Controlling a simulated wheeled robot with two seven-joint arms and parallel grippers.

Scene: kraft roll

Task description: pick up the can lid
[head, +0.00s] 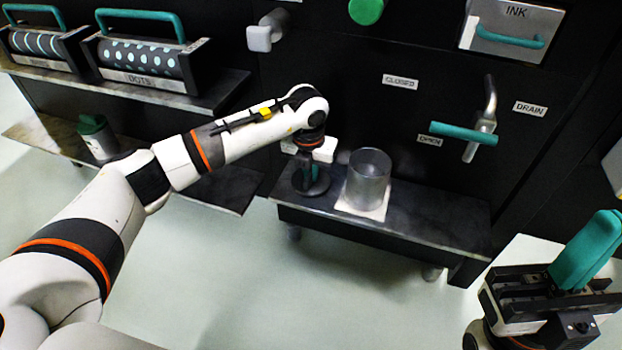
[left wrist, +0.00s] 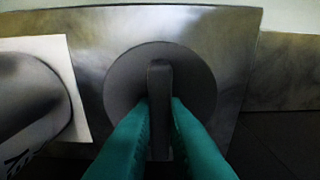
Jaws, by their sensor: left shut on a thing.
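The can lid (head: 312,188) is a dark round disc at the left of the low dark bench. In the left wrist view the lid (left wrist: 120,82) shows from above with an upright bar handle (left wrist: 159,85) across it. My left gripper (head: 314,170) points down over the lid. Its teal fingers (left wrist: 160,110) are shut on the handle, one on each side. Whether the lid touches the bench I cannot tell. The grey open can (head: 368,182) stands upright just right of the lid. My right gripper (head: 590,250) is at the lower right, away from the lid; its finger gap is not clear.
The can stands on a pale square pad (head: 362,208) on the bench (head: 440,222). Behind is a dark cabinet front with a teal drain lever (head: 464,132) and an INK drawer (head: 510,30). Patterned rollers (head: 145,55) sit on a shelf at the left. Open floor lies in front.

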